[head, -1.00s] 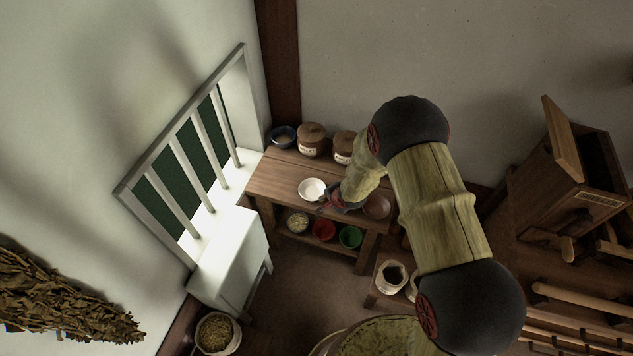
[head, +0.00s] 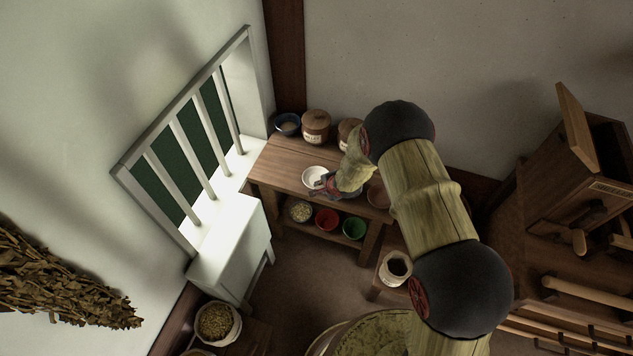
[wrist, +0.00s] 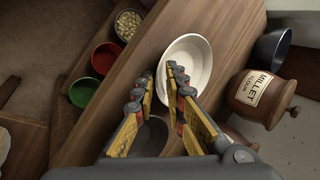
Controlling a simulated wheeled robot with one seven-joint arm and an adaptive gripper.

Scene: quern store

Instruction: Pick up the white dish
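The white dish (head: 314,174) stands upright on the wooden bench's top (head: 287,165), near its front edge. In the wrist view the white dish (wrist: 197,55) is a round, empty bowl. My gripper (head: 322,187) is at the dish's near right side in the head view and hides part of it. In the wrist view my gripper (wrist: 161,72) is open, with a gap between its fingertips. One fingertip overlaps the inside of the dish and the other lies just outside its rim. I cannot tell whether either finger touches it.
A lidded millet jar (wrist: 263,95), another lidded jar (head: 316,126) and a dark blue bowl (head: 287,124) stand along the back. A lower shelf holds a grain bowl (head: 301,212), red bowl (head: 327,219) and green bowl (head: 354,228).

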